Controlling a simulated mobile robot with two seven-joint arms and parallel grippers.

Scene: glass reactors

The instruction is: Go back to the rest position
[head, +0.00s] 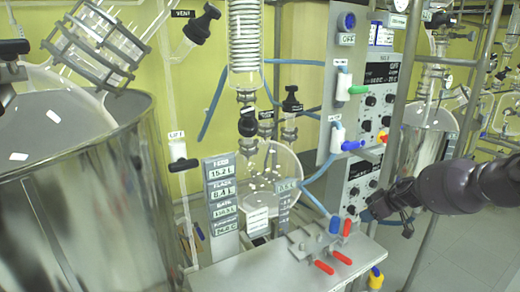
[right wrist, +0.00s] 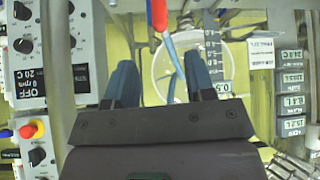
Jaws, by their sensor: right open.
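My right arm comes in from the right edge of the head view, with its dark gripper (head: 374,213) in front of the metal frame, right of the control boxes. In the right wrist view the two blue fingers of the gripper (right wrist: 160,82) stand apart with nothing held between them. A round glass vessel (right wrist: 152,80) and a blue hose show beyond the fingers; whether they are near the fingertips is hard to tell. My left gripper is not in view.
A large steel vessel (head: 90,190) fills the left side. A metal bench (head: 270,272) with red-handled valves (head: 342,258) stands at the front centre. Control boxes (head: 378,90) and a metal upright (head: 408,70) stand close to the gripper. Open floor (head: 460,250) shows at lower right.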

